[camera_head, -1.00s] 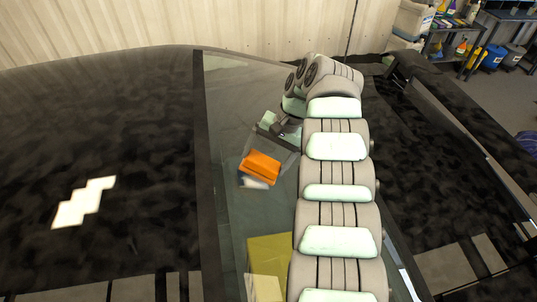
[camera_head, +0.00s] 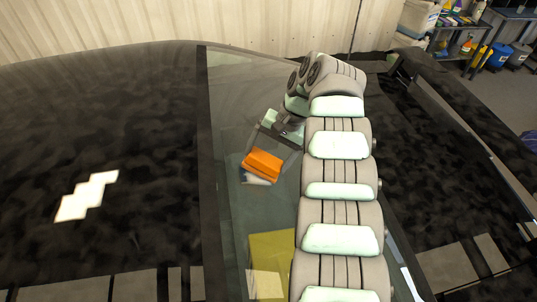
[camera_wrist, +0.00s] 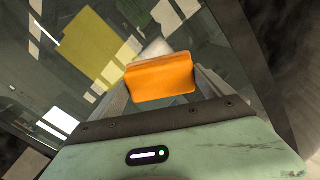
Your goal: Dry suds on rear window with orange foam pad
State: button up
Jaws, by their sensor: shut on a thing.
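The orange foam pad (camera_head: 262,164) is held in my gripper (camera_head: 270,158) over the rear window (camera_head: 233,120). In the wrist view the orange pad (camera_wrist: 160,78) sits between the two fingers of my gripper (camera_wrist: 158,88), which are shut on it. A whitish patch, likely suds (camera_wrist: 154,48), shows just beyond the pad's edge in the wrist view. It also shows under the pad's lower edge in the head view (camera_head: 256,179). The pad hides part of it. I cannot tell whether the pad touches the glass.
The dark car roof (camera_head: 100,130) lies left of the window. My arm lies across the right part of the glass. A yellow panel (camera_head: 270,252) shows in or through the lower glass. A cluttered shelf bench (camera_head: 450,40) and blue bins (camera_head: 497,56) stand far off at upper right.

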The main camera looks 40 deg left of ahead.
jog(key=shift+x, duration=0.75)
jog(key=shift+d, duration=0.1)
jog(key=shift+s+d+r, duration=0.1)
jog(key=shift+s+d, duration=0.15)
jog(key=shift+d, duration=0.35)
jog(key=shift+s+d, duration=0.8)
jog(key=shift+d, duration=0.15)
jog(key=shift+s, duration=0.1)
jog(key=shift+w+a+f, duration=0.15)
jog(key=shift+w+a, duration=0.4)
jog(key=shift+a, duration=0.3)
jog(key=shift+w+a+f, duration=0.15)
jog(key=shift+w+a, duration=0.45)
jog(key=shift+a, duration=0.25)
jog(key=shift+r, duration=0.15)
